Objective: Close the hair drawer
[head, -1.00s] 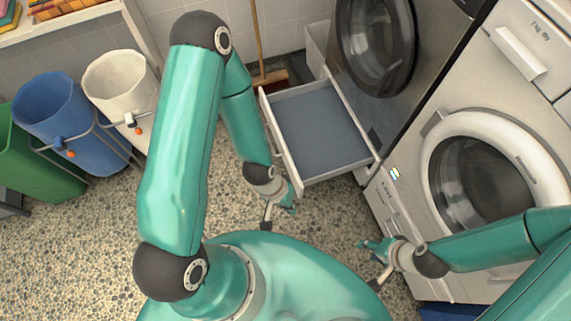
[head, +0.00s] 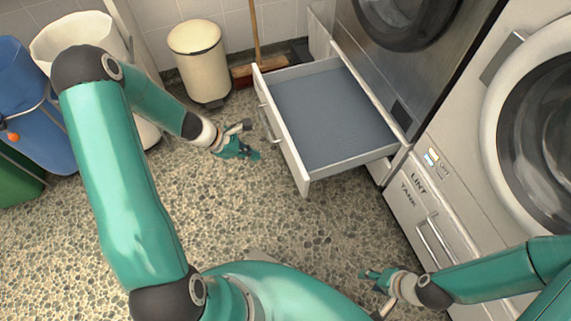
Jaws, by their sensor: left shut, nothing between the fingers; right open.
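The hair drawer (head: 331,112) is pulled out from under the dark dryer, with a white front and frame and a blue-grey, empty-looking inside. A metal handle (head: 271,128) is on its front face. My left gripper (head: 252,141) is shut and empty, just left of the drawer front near the handle, with a small gap seeming to lie between them. My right gripper (head: 373,292) is open and empty, low in the picture, in front of the white machine and away from the drawer.
A drawer labelled LINT TANK (head: 428,225) is closed at the right under the white machine. A cream bin (head: 198,60) and a broom (head: 257,70) stand behind. Blue and white bins are at the left. The pebbled floor (head: 255,205) in front is clear.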

